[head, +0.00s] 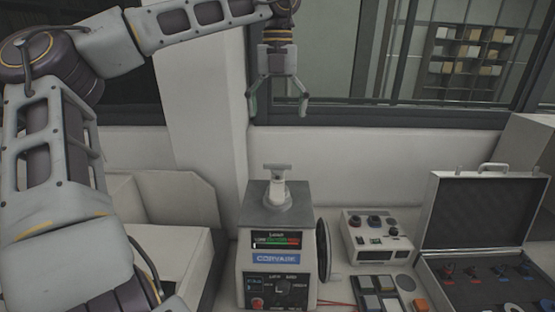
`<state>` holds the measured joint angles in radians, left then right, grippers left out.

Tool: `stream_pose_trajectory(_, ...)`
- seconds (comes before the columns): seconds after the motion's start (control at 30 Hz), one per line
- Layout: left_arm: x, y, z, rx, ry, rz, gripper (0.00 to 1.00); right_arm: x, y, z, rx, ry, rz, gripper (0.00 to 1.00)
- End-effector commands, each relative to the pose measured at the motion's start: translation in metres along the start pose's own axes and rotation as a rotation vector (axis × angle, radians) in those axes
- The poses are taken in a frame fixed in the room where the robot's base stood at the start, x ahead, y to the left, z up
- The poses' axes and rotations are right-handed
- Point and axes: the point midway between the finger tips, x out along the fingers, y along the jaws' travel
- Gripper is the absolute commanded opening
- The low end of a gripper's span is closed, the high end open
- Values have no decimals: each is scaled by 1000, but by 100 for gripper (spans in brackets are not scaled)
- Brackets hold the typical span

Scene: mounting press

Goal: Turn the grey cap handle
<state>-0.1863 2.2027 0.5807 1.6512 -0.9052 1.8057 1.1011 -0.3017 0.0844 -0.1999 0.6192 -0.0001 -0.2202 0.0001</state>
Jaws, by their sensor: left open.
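The mounting press (279,243) stands on the bench in the lower middle of the head view. On its grey top sits the cap, with a light grey T-shaped handle (277,172) standing upright. My left gripper (278,112) hangs above the handle, pointing down, with its fingers spread apart and nothing between them. A clear gap shows between the fingertips and the handle. My right gripper does not show.
Right of the press are a dark disc (323,250) on its side, a small control box (376,238) and an open case (480,215) with tools. Dark blocks (378,295) lie in front. A white pillar and window are behind.

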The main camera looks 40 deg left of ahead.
Motion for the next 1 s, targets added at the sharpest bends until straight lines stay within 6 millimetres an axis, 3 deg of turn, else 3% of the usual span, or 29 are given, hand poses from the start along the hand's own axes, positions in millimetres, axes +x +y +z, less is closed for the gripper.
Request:
stream_pose_trajectory(0.37, 28, 0, 0, 1, 3, -1, 91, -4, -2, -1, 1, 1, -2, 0)
stream_pose_trajectory(1.0, 98, 0, 0, -1, 3, -1, 91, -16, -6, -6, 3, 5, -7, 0)
